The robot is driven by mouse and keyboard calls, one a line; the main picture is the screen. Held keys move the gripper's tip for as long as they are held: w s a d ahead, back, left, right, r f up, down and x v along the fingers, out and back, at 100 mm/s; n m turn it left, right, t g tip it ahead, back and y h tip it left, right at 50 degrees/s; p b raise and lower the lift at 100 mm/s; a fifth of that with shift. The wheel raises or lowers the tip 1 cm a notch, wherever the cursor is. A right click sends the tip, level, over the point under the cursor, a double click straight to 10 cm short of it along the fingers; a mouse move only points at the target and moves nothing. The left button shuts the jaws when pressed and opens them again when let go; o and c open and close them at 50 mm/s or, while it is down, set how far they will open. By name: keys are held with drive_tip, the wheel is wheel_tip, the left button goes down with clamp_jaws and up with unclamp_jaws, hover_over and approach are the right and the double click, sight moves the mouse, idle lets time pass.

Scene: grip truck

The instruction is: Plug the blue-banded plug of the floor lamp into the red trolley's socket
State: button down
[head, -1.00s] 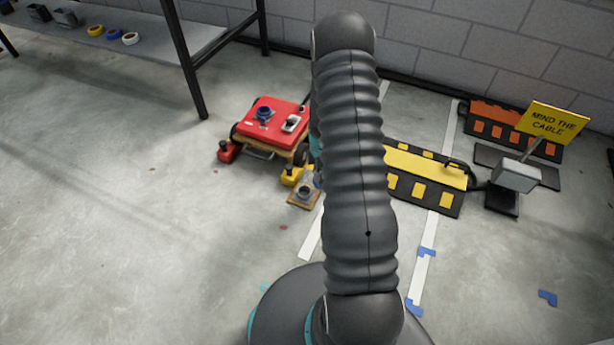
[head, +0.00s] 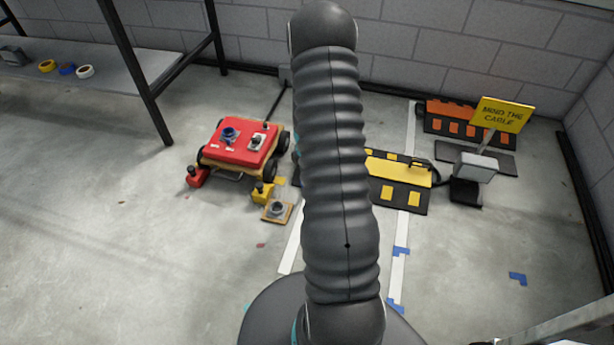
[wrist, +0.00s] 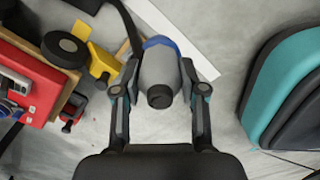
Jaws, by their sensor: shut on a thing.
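My gripper (wrist: 160,72) is shut on a grey plug with a blue band (wrist: 158,42) at its far end. The plug sits between both fingers, clear of the trolley. In the head view my arm hides the gripper and plug. The red trolley (head: 238,155) stands on the floor left of my arm. Its red top carries a blue round socket (head: 229,135) and a grey-and-white fitting (head: 257,141). In the wrist view the trolley (wrist: 12,58) is at the left edge, beside the gripper.
A red block (head: 196,178) and a yellow block (head: 263,193) are by the trolley, with a grey round fitting on a wooden board (head: 289,212). A black-and-yellow cable ramp (head: 402,193) and a yellow sign (head: 500,113) are right. Floor is open at front left.

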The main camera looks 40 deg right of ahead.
drive_tip(key=shift+r+p, duration=1.65)
drive_tip(key=shift+r, duration=1.55)
drive_tip(key=shift+f, duration=0.1)
drive_tip(key=shift+w+a+f+b, duration=0.35)
drive_tip(key=shift+w+a+b, duration=0.05)
drive_tip(key=shift+a+b, duration=0.05)
drive_tip(key=w+a+b, duration=0.1)
drive_tip(key=w+a, duration=0.1)
drive_tip(key=w, duration=0.8)
drive_tip(key=w+a+b, duration=0.1)
drive_tip(key=w, duration=0.8)
drive_tip(key=shift+w+a, duration=0.35)
drive_tip(key=shift+a, duration=0.05)
